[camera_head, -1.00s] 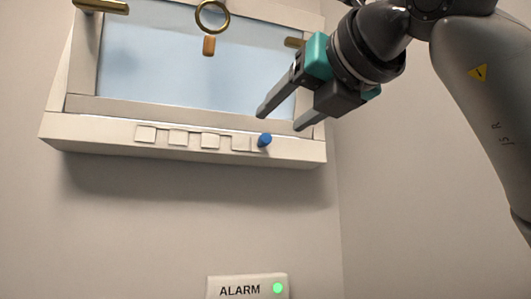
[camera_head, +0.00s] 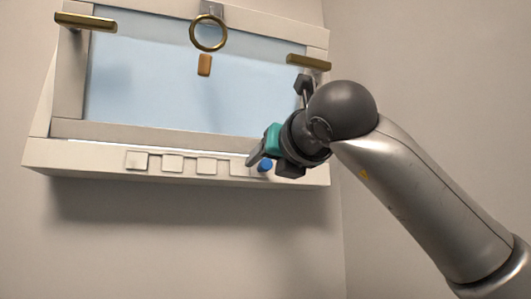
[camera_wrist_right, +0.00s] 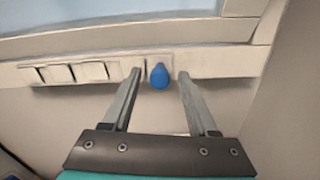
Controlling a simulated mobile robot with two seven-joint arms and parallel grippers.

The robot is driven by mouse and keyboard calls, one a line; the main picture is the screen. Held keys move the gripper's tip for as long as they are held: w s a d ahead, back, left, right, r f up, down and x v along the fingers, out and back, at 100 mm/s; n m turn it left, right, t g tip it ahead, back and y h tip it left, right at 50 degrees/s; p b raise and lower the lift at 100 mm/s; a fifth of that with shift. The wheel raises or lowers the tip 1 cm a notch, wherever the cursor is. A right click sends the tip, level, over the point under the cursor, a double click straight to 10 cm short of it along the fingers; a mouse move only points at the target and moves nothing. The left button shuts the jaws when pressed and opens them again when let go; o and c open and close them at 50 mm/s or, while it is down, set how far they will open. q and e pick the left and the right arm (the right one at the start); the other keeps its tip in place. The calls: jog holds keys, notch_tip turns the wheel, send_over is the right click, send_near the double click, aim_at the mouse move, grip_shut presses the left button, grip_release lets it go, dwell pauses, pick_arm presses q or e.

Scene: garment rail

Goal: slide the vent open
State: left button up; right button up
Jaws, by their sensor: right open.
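The vent is a pale strip with several square tiles (camera_head: 172,163) along the sill below a window. A blue knob (camera_head: 265,165) sits at its right end; it also shows in the right wrist view (camera_wrist_right: 159,76). My right gripper (camera_head: 262,163) is at the knob in the head view. In the right wrist view its fingers (camera_wrist_right: 160,74) are open, one on each side of the knob, with gaps visible on both sides. I cannot tell how deep the knob sits between them. My left gripper is not in view.
The window pane (camera_head: 150,80) is above the sill, with a brass ring (camera_head: 208,33), a tan tab (camera_head: 204,65) and brass handles at left (camera_head: 86,22) and right (camera_head: 308,62). The wall (camera_head: 180,240) below is bare. A side wall (camera_head: 410,90) stands to the right.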

jog(key=shift+x, duration=0.75)
grip_shut()
dwell(1.0)
